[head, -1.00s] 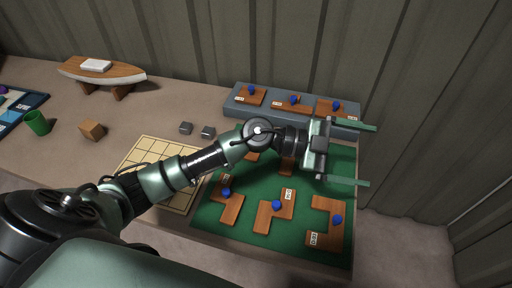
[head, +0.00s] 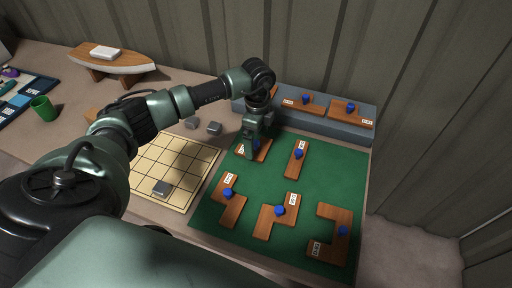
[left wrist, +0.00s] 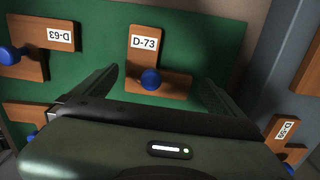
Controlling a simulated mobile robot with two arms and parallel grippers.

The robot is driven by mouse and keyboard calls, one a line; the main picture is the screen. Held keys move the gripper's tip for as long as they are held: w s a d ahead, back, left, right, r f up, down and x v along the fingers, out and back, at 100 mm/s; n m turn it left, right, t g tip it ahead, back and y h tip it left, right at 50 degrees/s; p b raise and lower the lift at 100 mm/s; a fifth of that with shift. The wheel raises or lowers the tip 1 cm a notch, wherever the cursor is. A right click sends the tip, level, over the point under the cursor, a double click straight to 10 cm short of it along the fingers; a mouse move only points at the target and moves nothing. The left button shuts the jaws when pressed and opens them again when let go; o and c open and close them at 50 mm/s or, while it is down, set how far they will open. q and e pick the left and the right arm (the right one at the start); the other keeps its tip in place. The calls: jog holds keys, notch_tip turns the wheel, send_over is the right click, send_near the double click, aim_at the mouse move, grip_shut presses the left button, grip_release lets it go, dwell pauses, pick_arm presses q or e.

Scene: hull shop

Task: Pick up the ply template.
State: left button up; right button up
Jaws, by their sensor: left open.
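Several brown wooden ply templates with blue knobs and white labels lie on a green mat (head: 250,222). My left gripper (head: 253,150) points down over one at the mat's back left corner, partly hiding that template (head: 264,153). In the left wrist view, the open fingers of my left gripper (left wrist: 157,76) lie to either side of an L-shaped template (left wrist: 143,58) marked D-73. Its blue knob (left wrist: 151,79) sits between the fingers in the picture; I see no contact. My right gripper is not in view.
A grey-blue raised shelf (head: 318,118) holds more behind. Left are a gridded board (head: 178,160), grey blocks (head: 214,128), a green cup (head: 42,108) and a boat model (head: 110,62).

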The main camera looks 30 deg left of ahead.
pick_arm(q)
jog(key=shift+f, duration=1.2)
jog(key=c, duration=1.1)
jog(key=shift+r, duration=0.15)
jog(key=shift+c, duration=0.3)
